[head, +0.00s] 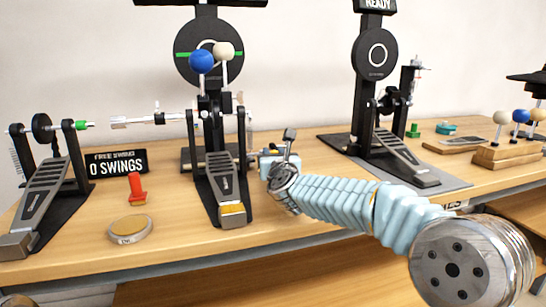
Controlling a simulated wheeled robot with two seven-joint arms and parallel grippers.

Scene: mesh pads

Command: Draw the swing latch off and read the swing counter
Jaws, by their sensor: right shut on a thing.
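The swing counter (117,163) is a black sign at the left of the table and reads "0 SWINGS" under a smaller line. To its right stands a black pedal stand (207,130) with a grey footboard, a round dark disc, and a blue and a cream ball on rods in front of the disc. My right gripper (270,162) is just right of this stand, shut on a small part that I take to be the swing latch; the fingers and wrist hide most of it. My left gripper is not in view.
A red peg (136,188) and a round tan pad (130,229) lie left of the stand. Another pedal (45,195) stands at far left. A second stand (385,120), marked "READY", is behind my right arm. A wooden block (505,155) holds balls at right.

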